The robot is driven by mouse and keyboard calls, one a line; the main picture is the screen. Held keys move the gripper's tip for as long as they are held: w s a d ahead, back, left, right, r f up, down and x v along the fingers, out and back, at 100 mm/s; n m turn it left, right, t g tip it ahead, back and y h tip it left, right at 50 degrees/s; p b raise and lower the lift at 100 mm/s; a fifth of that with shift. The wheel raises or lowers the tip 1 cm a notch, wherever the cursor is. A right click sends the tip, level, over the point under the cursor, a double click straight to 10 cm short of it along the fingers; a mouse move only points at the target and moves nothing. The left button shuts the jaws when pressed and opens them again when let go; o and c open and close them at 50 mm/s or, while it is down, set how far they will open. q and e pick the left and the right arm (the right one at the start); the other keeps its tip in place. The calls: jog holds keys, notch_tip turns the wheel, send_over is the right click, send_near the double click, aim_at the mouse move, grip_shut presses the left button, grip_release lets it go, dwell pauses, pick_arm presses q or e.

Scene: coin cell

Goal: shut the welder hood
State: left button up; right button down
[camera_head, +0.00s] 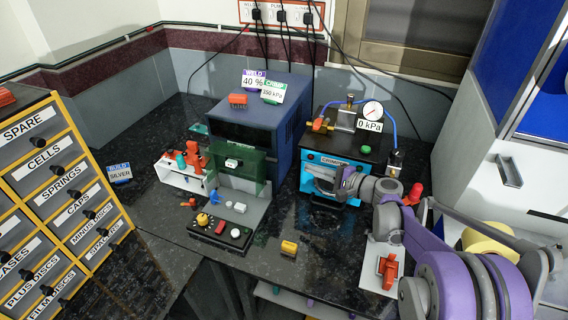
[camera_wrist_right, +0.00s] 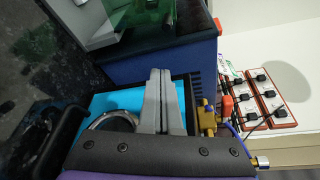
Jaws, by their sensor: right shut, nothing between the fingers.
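The welder (camera_head: 288,118) is a dark blue box at the back centre, with a WELD 40 % tag on top. Its hood (camera_head: 256,171) is a green see-through cover at the front, standing above a grey plate (camera_head: 243,212); I cannot tell how far open it is. The hood (camera_wrist_right: 150,12) and the welder's blue side (camera_wrist_right: 200,62) also show in the right wrist view. My right gripper (camera_head: 342,178) is shut and empty, in front of the cyan crimper and to the right of the hood, apart from it. Its fingers (camera_wrist_right: 163,88) lie together in the wrist view. My left gripper is out of view.
The cyan-fronted crimper (camera_head: 312,160) with a gauge (camera_head: 373,111) stands right of the welder. A knob panel (camera_head: 220,234) and a white rack with red clips (camera_head: 170,179) sit before the welder. Labelled drawers (camera_head: 45,160) stand left.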

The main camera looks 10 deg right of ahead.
aim_at(278, 154)
jog(key=x, duration=1)
jog(key=shift+w+d+r+p, duration=0.15)
jog(key=shift+w+r+p, duration=0.05)
jog(key=shift+w+p, duration=0.2)
jog(key=s, duration=0.1)
jog(key=s+a+r, duration=0.1)
jog(key=s, duration=0.1)
jog(key=shift+s+a+r, duration=0.2)
jog(key=shift+a+r, duration=0.1)
jog(key=shift+a, duration=0.05)
jog(key=shift+s, duration=0.1)
